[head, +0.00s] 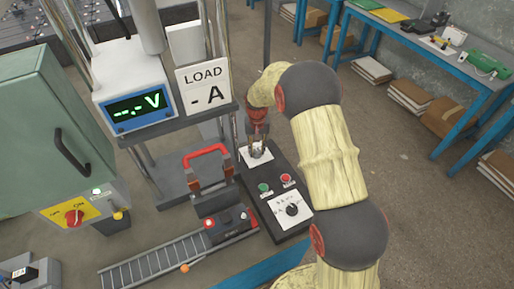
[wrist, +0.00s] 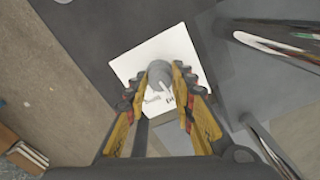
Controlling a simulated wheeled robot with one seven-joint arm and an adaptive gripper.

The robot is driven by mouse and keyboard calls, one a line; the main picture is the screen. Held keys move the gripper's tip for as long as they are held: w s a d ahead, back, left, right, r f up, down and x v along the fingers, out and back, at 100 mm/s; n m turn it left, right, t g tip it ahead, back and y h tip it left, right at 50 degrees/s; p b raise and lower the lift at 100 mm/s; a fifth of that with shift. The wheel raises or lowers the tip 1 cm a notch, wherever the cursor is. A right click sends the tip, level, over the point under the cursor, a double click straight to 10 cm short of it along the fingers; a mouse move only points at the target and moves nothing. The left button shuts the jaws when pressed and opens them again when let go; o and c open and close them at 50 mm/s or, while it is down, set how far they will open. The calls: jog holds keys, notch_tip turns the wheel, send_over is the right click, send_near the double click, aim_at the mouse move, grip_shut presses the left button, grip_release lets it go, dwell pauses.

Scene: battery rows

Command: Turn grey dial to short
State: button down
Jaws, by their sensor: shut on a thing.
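The grey dial (wrist: 159,74) is a round knob on a white plate (wrist: 138,62) in the wrist view. In the head view its white plate (head: 246,158) sits at the far end of the dark console (head: 258,190), and the dial itself is mostly hidden by the gripper. My gripper (wrist: 158,84) points down at the plate, with its yellow and red fingers on either side of the dial, shut on it. It also shows in the head view (head: 257,148). Small markings on the plate are partly covered and too small to read.
Nearer on the console are a green button (head: 264,188), a red button (head: 286,179) and a black dial (head: 292,210). A red-handled device (head: 207,165) stands left of it. A LOAD sign (head: 203,86) and a meter (head: 138,108) stand behind. Metal posts (wrist: 270,45) are close by in the wrist view.

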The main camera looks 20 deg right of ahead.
aim_at(257, 151)
jog(key=n+p, duration=0.2)
jog(key=n, duration=0.2)
jog(key=shift+r, duration=0.1)
jog(key=shift+n+p, duration=0.85)
jog(key=shift+n, duration=0.75)
jog(key=c, duration=1.5)
grip_release()
notch_tip(257, 151, up, 12)
